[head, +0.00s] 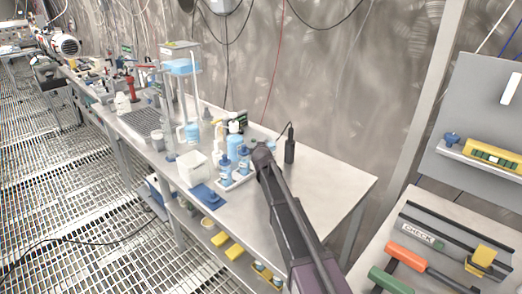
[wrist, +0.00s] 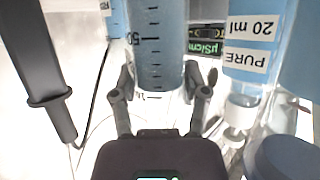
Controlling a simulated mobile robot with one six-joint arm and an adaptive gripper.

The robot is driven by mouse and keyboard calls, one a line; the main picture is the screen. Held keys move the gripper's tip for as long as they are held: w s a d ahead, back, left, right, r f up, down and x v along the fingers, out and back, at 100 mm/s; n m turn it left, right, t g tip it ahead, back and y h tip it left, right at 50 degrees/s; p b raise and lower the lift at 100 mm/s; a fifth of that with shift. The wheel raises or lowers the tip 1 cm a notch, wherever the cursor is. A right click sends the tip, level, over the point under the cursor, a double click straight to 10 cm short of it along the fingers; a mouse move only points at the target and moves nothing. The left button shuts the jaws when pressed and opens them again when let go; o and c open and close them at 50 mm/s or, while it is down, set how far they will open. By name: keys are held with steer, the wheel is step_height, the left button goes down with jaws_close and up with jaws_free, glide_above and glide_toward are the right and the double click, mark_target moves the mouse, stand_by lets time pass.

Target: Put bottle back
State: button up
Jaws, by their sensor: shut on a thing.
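In the wrist view, my gripper (wrist: 160,88) is closed around a clear graduated bottle (wrist: 158,42) with blue liquid and black scale marks. Its far end runs out of the frame. In the head view, my gripper (head: 262,150) is over the bench among the bottles, and my arm hides most of what it holds. Small labelled blue bottles (head: 225,168) stand in a white tray (head: 238,181) just left of my gripper. A labelled bottle (wrist: 250,45) with a white cap is close to the right of the held one in the wrist view.
A black upright probe (head: 290,146) with a cable stands right of my gripper; it also shows in the wrist view (wrist: 48,80). A white box (head: 193,170) and a blue mat (head: 207,196) lie left. The bench's right end (head: 335,185) is clear.

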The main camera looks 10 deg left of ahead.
steer(key=o, duration=1)
steer(key=shift+r, duration=0.1)
steer(key=shift+s+r+p, duration=0.1)
steer(key=shift+s+p, duration=0.05)
steer(key=shift+p, duration=0.15)
steer(key=p+v, duration=0.4)
steer(key=v, duration=0.7)
steer(key=shift+s+d+r, duration=0.1)
steer(key=shift+s, duration=0.2)
